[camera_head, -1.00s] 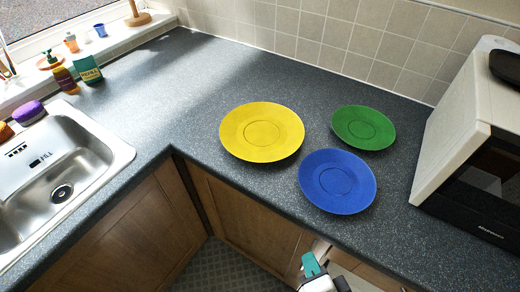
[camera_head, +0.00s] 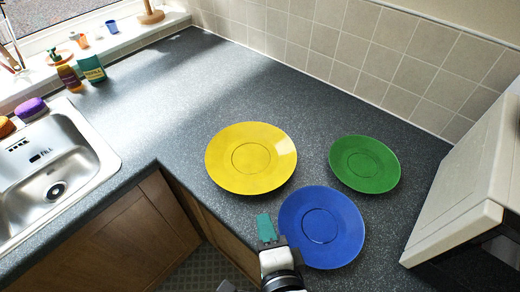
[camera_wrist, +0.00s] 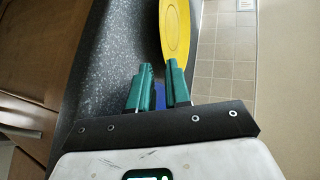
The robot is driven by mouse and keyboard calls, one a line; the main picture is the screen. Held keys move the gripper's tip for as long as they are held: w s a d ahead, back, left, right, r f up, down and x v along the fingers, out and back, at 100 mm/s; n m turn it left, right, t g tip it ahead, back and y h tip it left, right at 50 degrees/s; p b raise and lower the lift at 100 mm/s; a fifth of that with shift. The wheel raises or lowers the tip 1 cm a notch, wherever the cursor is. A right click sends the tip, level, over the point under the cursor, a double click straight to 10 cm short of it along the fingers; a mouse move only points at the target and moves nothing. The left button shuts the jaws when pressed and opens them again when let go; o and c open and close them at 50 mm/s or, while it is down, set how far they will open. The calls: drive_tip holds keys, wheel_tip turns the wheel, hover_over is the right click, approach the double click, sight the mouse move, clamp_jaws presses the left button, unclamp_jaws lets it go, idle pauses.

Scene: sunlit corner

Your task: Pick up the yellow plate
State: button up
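The yellow plate (camera_head: 251,158) lies flat on the grey speckled worktop, left of the green and blue plates. It also shows in the wrist view (camera_wrist: 175,30), ahead of the fingers and cut off at the top. My gripper (camera_head: 266,228) has teal fingers and is at the worktop's front edge, nearer the camera than the yellow plate and just left of the blue plate. In the wrist view my gripper (camera_wrist: 159,66) has a gap between its fingers, with nothing held. It is apart from the yellow plate.
The blue plate (camera_head: 321,227) lies close to the right of my gripper. The green plate (camera_head: 364,164) lies behind it. A white microwave (camera_head: 465,190) stands at right and a steel sink (camera_head: 88,150) at left. The worktop behind the yellow plate is clear.

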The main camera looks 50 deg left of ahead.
sight(257, 203)
drive_tip(key=shift+p+x, duration=0.65)
drive_tip(key=shift+x, duration=4.5)
clamp_jaws()
